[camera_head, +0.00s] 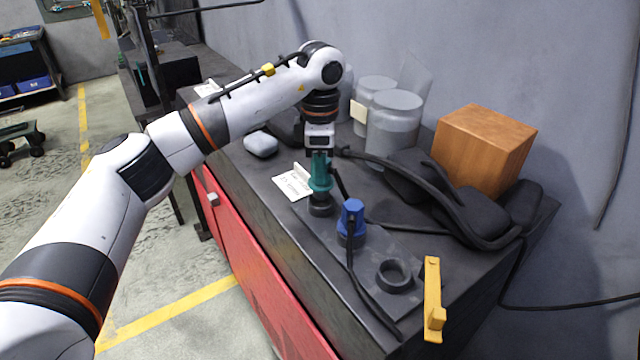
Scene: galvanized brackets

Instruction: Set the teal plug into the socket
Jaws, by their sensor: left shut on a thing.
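The teal plug (320,178) is upright in my left gripper (319,153), which is shut on its upper part. Its lower end is at a dark round socket (321,208) at the far end of a dark plate (372,262). I cannot tell how deep the plug sits in it. A blue plug (352,217) stands in the middle position of the same plate. An empty dark ring socket (394,276) is at the near end. My right gripper is not in view.
A wooden box (484,148), grey canisters (393,122) and dark padded gear (465,215) crowd the bench's back. Black cables run beside the plugs. A yellow piece (433,298) stands at the near right. A white card (292,184) and grey rounded object (261,144) lie left.

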